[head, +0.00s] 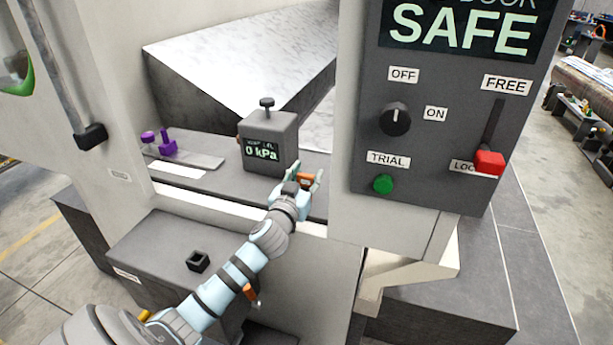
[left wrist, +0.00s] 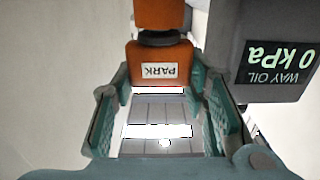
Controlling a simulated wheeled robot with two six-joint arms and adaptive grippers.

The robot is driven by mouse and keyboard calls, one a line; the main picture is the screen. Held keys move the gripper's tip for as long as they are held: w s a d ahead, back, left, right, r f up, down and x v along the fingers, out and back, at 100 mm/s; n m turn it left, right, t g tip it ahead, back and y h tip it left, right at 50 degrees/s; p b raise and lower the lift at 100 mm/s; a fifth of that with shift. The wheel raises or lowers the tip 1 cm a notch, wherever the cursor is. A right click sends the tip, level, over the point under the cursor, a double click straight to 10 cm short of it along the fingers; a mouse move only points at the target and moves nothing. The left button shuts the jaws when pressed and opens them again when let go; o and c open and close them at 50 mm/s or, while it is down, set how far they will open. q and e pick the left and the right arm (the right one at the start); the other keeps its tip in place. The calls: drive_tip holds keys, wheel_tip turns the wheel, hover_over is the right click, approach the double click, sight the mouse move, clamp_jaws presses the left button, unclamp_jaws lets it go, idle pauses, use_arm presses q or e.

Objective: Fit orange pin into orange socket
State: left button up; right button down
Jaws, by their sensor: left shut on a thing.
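My left gripper (head: 306,178) is in front of the machine, just right of the grey gauge box. It is shut on an orange piece (head: 304,181), which I take to be the orange pin. In the left wrist view the orange piece (left wrist: 160,58) carries a PARK label and sits between the teal fingertips (left wrist: 160,80). A dark ring joins it to another orange part (left wrist: 160,14) beyond. I cannot tell whether that part is the socket or more of the pin. My right gripper is not in view.
The gauge box (head: 270,142), reading 0 kPa, stands close beside my left gripper. Purple pegs (head: 167,143) stand on a plate to the left. A control panel (head: 430,140) is close on the right. A small black square socket (head: 198,261) sits on the lower front ledge.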

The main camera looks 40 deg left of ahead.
use_arm(q)
drive_tip(key=shift+f, duration=0.25)
drive_tip(key=o, duration=1.3)
drive_tip(key=shift+c, duration=0.2)
drive_tip(key=v, duration=1.2)
